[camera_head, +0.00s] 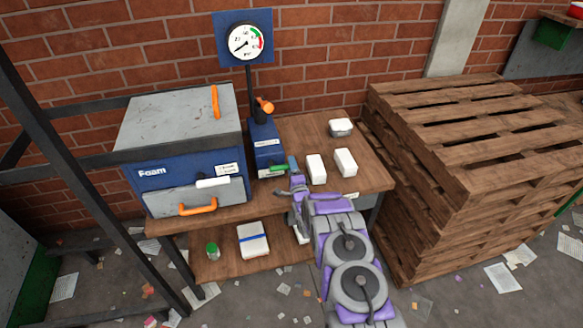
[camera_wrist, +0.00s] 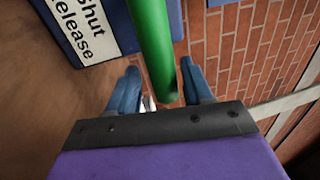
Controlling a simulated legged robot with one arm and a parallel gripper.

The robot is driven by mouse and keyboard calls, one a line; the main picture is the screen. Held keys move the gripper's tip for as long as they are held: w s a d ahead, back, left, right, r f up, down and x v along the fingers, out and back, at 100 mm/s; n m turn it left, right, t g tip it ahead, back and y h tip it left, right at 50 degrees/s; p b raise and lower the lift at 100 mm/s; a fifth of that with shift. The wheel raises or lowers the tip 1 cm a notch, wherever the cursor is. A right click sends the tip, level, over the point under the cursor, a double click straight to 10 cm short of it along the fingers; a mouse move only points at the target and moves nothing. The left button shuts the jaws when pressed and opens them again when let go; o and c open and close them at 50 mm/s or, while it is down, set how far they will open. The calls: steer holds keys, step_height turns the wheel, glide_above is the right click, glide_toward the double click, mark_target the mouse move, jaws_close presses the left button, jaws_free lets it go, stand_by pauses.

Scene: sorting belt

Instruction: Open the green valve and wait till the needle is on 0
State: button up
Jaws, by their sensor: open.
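The green valve (camera_head: 279,168) is a bar-shaped handle low on the front of a narrow blue unit (camera_head: 264,140) on the bench. In the wrist view the green handle (camera_wrist: 155,40) comes down from the top, its end between my two blue fingers. My gripper (camera_wrist: 162,88) is open, with visible room on both sides of the handle. In the head view my gripper (camera_head: 287,178) is at the handle's right end. A round white gauge (camera_head: 245,42) on a blue plate stands above; its dark needle points to the lower left, its numbers too small to read surely.
An orange knob (camera_head: 264,105) is on top of the blue unit. A blue foam box (camera_head: 165,180) with orange handles stands to its left. White blocks (camera_head: 316,168) lie to the right on the wooden bench (camera_head: 375,178). Stacked pallets (camera_head: 460,190) stand at right.

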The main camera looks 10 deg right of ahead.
steer(key=s+f+p, duration=0.3)
steer(key=s+p, duration=0.6)
steer(key=s, duration=0.8)
steer(key=shift+f, duration=0.2)
steer(key=shift+w, duration=0.1)
stand_by(0.5)
